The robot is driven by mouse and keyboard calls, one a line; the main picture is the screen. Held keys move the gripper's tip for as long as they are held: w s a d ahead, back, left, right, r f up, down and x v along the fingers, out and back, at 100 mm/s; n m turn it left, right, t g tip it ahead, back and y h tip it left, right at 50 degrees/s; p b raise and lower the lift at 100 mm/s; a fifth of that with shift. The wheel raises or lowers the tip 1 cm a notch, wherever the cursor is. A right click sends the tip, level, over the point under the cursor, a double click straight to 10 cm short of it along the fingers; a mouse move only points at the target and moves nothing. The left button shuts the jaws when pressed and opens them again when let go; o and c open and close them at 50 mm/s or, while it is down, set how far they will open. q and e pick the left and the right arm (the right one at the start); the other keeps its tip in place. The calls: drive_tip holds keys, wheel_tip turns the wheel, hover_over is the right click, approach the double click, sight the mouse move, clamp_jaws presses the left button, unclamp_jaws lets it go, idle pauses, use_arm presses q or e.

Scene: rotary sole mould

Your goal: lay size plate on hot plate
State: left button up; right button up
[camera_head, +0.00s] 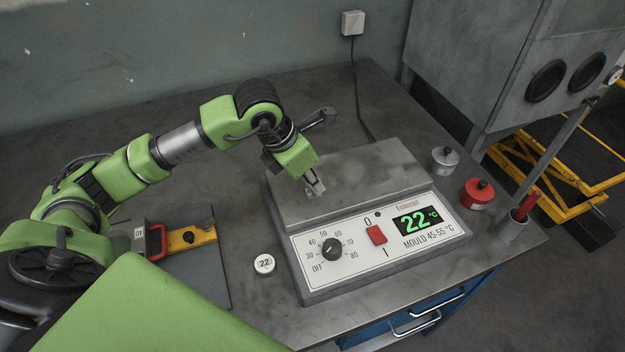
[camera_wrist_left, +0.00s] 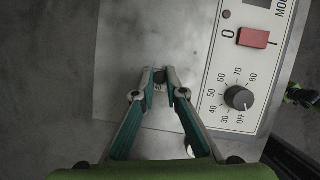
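The hot plate (camera_head: 350,182) is a grey metal box with a bare, scuffed top and a sloping control panel. Its display reads 22 °C. It also fills the middle of the left wrist view (camera_wrist_left: 170,35). My left gripper (camera_head: 315,188) is low over the left part of this top. In the left wrist view its fingertips (camera_wrist_left: 160,76) are close together, with a small grey bit between them. I cannot tell whether that is a held plate or part of the fingers. A small pale plate marked 40 (camera_head: 139,238) is at the left. My right gripper is not in view.
A white disc marked 22 (camera_head: 264,264) lies left of the panel. A yellow bar (camera_head: 190,238) and red handle (camera_head: 157,242) are on a dark mat (camera_head: 207,283). A grey pot (camera_head: 444,160), a red pot (camera_head: 478,193) and a holder (camera_head: 514,222) stand right.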

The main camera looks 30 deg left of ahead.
use_arm(q)
drive_tip(key=o, duration=0.3)
drive_tip(key=shift+r, duration=0.25)
drive_tip(key=b+v, duration=0.2)
drive_tip(key=v, duration=0.9)
drive_tip(key=shift+s+a+r, duration=0.1)
drive_tip(key=shift+s+r, duration=0.1)
drive_tip(key=shift+r, duration=0.15)
